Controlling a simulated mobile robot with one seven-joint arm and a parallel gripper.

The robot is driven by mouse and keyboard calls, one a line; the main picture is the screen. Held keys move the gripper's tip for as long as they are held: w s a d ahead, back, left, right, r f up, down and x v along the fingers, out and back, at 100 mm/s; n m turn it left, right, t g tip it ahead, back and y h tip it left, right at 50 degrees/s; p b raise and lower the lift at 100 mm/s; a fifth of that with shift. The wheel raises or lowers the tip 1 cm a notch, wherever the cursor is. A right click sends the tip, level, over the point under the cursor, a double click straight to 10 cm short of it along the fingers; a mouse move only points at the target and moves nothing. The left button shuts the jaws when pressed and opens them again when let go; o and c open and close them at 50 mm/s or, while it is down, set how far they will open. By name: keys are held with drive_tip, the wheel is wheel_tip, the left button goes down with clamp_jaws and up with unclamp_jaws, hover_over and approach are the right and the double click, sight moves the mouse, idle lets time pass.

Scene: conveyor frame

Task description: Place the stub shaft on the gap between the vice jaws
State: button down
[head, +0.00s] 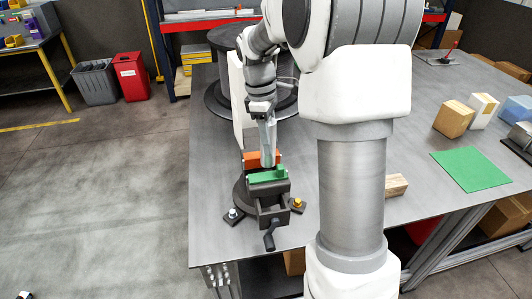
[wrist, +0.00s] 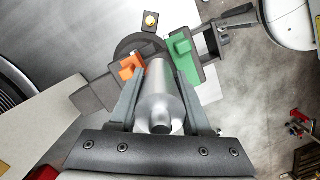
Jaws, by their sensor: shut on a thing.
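The stub shaft is a smooth grey metal cylinder (wrist: 160,92) with a narrower end stub towards the wrist camera. My gripper (wrist: 161,78) is shut on it, one finger along each side. In the head view my gripper (head: 267,127) points down over the vice (head: 270,205). The vice has an orange jaw (head: 250,158) behind and a green jaw (head: 268,175) in front. In the wrist view the shaft's far end lies between the orange jaw (wrist: 130,66) and the green jaw (wrist: 180,47). I cannot tell whether it rests in the gap.
The vice stands near the grey table's (head: 212,165) left front edge, its handle (head: 269,238) towards the front. A large dark spool (head: 225,97) and a pale upright board (head: 236,90) stand behind. A wooden block (head: 396,185), a green mat (head: 472,168) and boxes (head: 453,118) lie to the right.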

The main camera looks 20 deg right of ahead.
drive_tip(key=shift+a+f, duration=0.4)
drive_tip(key=shift+a, duration=0.1)
drive_tip(key=shift+f+p, duration=0.3)
drive_tip(key=shift+f, duration=1.6)
drive_tip(key=shift+f, duration=0.15)
drive_tip(key=c, duration=0.6)
unclamp_jaws()
